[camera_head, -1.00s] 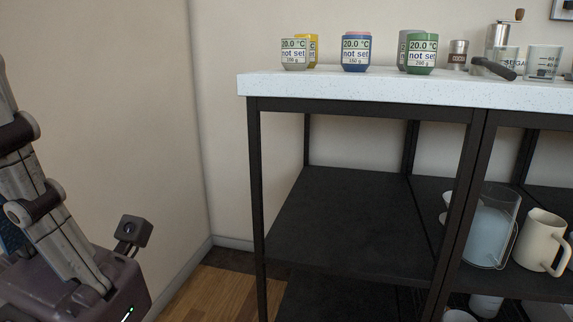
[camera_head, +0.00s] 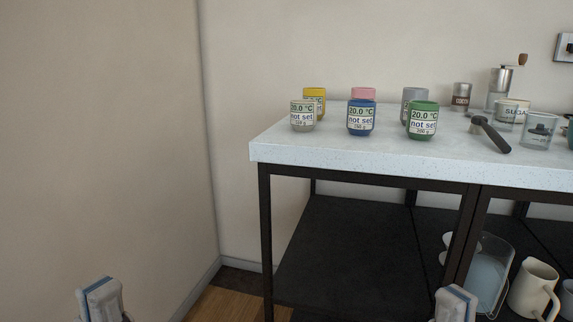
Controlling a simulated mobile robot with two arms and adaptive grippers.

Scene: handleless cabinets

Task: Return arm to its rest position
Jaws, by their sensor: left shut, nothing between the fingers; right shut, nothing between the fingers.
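My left gripper (camera_head: 102,300) shows at the bottom left edge of the head view, in front of the bare wall and floor. It is shut and empty, and only its upper part is in view. My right gripper (camera_head: 455,304) shows at the bottom edge right of the middle, in front of the shelf unit. It is also shut and empty. The rest of both arms is outside the picture.
A white countertop (camera_head: 350,160) on a black frame bears several labelled jars, including a green jar (camera_head: 423,121), and a dark-handled tool (camera_head: 490,133). Below, a glass pitcher (camera_head: 489,275) and a cream mug (camera_head: 533,288) stand on the shelf. Left is bare wall.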

